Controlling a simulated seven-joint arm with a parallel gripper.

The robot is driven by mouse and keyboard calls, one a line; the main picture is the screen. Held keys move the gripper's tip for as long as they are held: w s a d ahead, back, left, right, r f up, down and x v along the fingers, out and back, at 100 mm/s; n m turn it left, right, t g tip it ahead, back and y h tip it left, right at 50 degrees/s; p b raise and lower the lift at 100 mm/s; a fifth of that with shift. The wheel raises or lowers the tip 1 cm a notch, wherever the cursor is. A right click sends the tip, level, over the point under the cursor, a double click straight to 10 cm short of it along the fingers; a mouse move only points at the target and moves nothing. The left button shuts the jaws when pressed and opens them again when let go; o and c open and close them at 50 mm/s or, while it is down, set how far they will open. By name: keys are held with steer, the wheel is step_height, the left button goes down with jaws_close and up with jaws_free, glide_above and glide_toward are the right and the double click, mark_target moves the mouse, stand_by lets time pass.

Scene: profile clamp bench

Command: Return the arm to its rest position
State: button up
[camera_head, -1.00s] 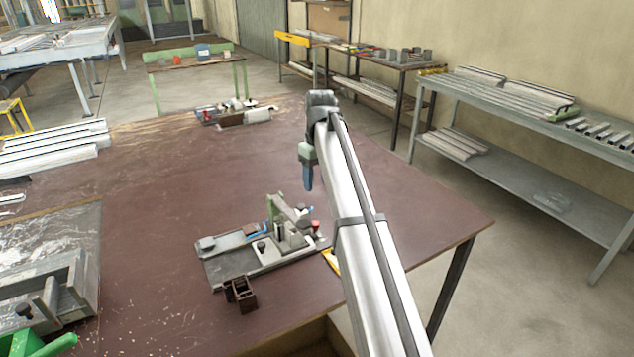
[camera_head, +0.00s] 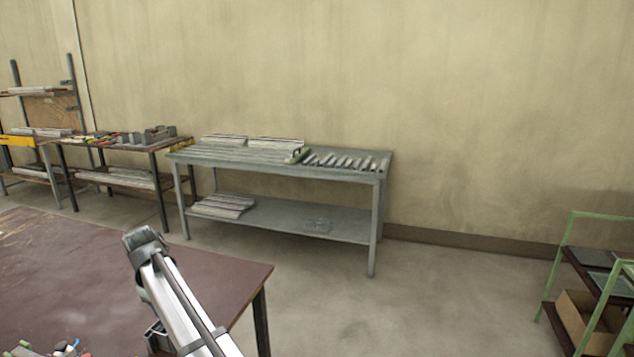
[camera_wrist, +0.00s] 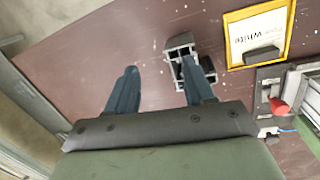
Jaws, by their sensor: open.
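My arm (camera_head: 178,306) reaches up from the bottom of the head view over the brown bench (camera_head: 95,275). My gripper (camera_wrist: 160,69) shows in the wrist view with its two blue fingers wide apart and nothing between them. It hangs above the bench top. A grey and black bracket-like part (camera_wrist: 182,44) lies on the bench by the right finger, which partly covers it. Whether they touch cannot be told. In the head view the fingers are not clearly seen.
A yellow-framed card (camera_wrist: 232,40) and a clamp fixture with a red knob (camera_wrist: 279,105) lie at the right of the wrist view. The bench edge has open floor beyond it. A grey table (camera_head: 375,165) with metal profiles stands by the wall, a green-framed rack (camera_head: 562,245) at right.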

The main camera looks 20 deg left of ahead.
steer(key=w+d+f+m+h, duration=0.1)
steer(key=w+d+f, duration=0.35)
steer(key=d, duration=0.25)
steer(key=w+d+f+m, duration=0.2)
steer(key=w+d+f, duration=0.1)
steer(key=d+f, duration=0.35)
steer(key=w+d+f+m+h, duration=0.1)
steer(key=w+d+f, duration=0.2)
steer(key=d+f, duration=0.35)
steer(key=s+d+f+m+g, duration=0.1)
steer(key=d+f+m, duration=0.1)
steer(key=d+f, duration=0.85)
steer(key=s+d+f+m+g, duration=0.15)
steer(key=d+f, duration=0.55)
steer(key=d, duration=0.7)
steer(key=s+d+f+m+g, duration=0.2)
steer(key=s+d+f, duration=0.4)
steer(key=d, duration=0.3)
steer(key=s+d+f+m+g, duration=0.1)
steer(key=s+d+f+m, duration=0.1)
steer(key=s+d+f, duration=0.6)
steer(key=s+d+f+m+g+y, duration=0.1)
steer(key=s+d+f+m, duration=0.1)
steer(key=s+d, duration=0.3)
steer(key=s+d+f+m+g+y, duration=0.1)
steer(key=s+d, duration=0.5)
steer(key=s, duration=0.8)
steer(key=shift+f+m+g+y, duration=0.4)
steer(key=shift+m+y, duration=0.1)
steer(key=shift+m, duration=0.35)
